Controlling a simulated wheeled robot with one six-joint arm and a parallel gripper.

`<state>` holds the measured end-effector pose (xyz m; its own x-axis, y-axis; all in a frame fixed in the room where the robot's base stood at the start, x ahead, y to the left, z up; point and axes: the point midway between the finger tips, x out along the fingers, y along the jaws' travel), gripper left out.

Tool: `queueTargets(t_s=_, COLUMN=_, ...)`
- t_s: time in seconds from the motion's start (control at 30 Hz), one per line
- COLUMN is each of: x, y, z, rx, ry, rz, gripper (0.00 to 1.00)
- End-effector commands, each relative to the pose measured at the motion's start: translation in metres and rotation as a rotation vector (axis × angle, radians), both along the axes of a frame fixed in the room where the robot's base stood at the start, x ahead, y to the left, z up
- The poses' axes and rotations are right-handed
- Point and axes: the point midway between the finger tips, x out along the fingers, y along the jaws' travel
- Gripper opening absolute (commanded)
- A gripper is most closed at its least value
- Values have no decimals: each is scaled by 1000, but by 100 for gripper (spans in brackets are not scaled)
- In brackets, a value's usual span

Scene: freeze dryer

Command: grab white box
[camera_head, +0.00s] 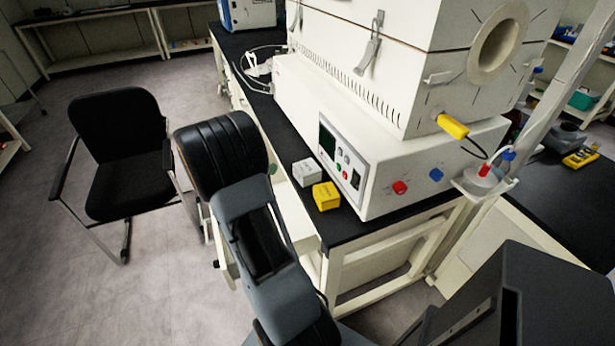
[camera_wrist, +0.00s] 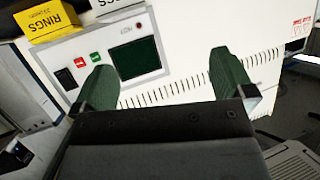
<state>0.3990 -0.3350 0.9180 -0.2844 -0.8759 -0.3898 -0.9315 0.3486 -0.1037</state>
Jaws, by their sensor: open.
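The white box (camera_head: 307,172) is a small pale block on the black bench top, at the foot of the instrument's control panel. It stands just behind and left of a yellow box (camera_head: 326,196). In the wrist view, a pale block at the top edge, cut off, appears to be the white box (camera_wrist: 115,5). My gripper (camera_wrist: 165,84) is open and empty, its two green fingers wide apart in front of the panel. The white box is outside the fingers. In the head view my arm hides most of the gripper, left of the boxes.
The large white instrument (camera_head: 400,165) rises right behind the boxes, with its dark screen (camera_wrist: 135,57) between my fingers in the wrist view. The yellow box also shows there (camera_wrist: 48,18), labelled RINGS. A black chair (camera_head: 122,150) stands left on open floor.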

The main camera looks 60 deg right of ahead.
Motion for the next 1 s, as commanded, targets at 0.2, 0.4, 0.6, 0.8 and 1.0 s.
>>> queueTargets(t_s=0.2, x=-33, y=-10, z=-24, rx=34, ry=94, rz=-172, gripper=100)
queueTargets(t_s=0.4, x=-52, y=-38, z=-39, rx=39, ry=102, rz=-188, gripper=100)
queueTargets(t_s=0.6, x=-65, y=-60, z=-49, rx=36, ry=100, rz=-184, gripper=100)
queueTargets(t_s=0.8, x=-70, y=-69, z=-53, rx=37, ry=99, rz=-182, gripper=100)
queueTargets(t_s=1.0, x=-82, y=-85, z=-63, rx=37, ry=99, rz=-184, gripper=100)
